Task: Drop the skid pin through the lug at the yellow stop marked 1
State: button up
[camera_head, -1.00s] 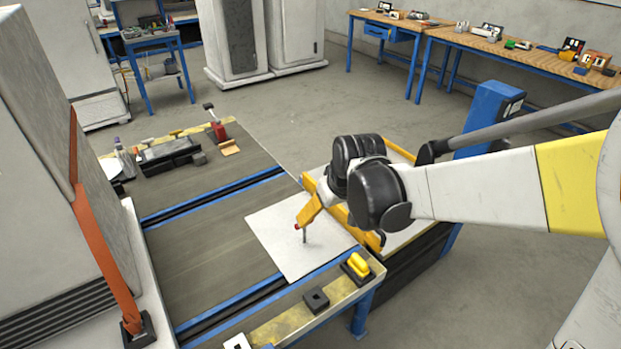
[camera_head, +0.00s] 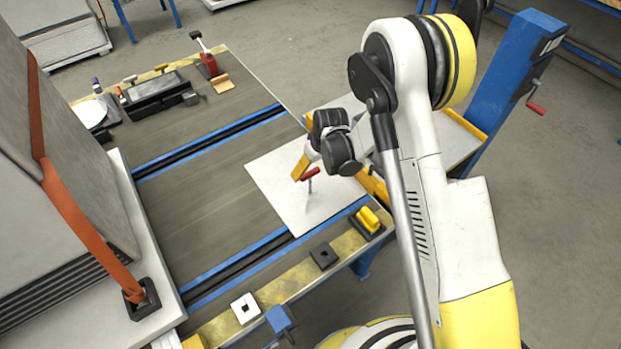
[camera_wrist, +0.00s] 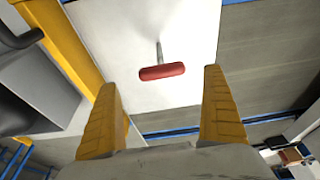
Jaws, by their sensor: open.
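The pin, with a red crossbar handle (camera_head: 310,174) and a thin grey shaft, stands about upright over a white plate (camera_head: 283,205). In the wrist view its handle (camera_wrist: 162,71) lies crosswise ahead of my fingertips and apart from them. I cannot tell what its lower end sits in. My gripper (camera_head: 301,168) has yellow fingers and is open and empty beside the handle; both fingers show in the wrist view (camera_wrist: 160,90). A yellow block on a black base (camera_head: 369,219) stands on the near rail. No mark 1 is readable, and I cannot make out the lug.
A black block with a hole (camera_head: 323,256) and a white square with a dark hole (camera_head: 245,309) sit along the near rail. A large grey unit with an orange strap (camera_head: 85,225) stands at left. A red-handled tool (camera_head: 208,62) and a black tray lie at the back.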

aim_at(311, 173)
jog(key=b+x, duration=0.3)
jog(key=x, duration=0.3)
jog(key=shift+s+a, duration=0.1)
jog(key=shift+a, duration=0.05)
jog(key=shift+r, duration=0.15)
jog(key=c, duration=1.4)
jog(key=shift+c, duration=0.2)
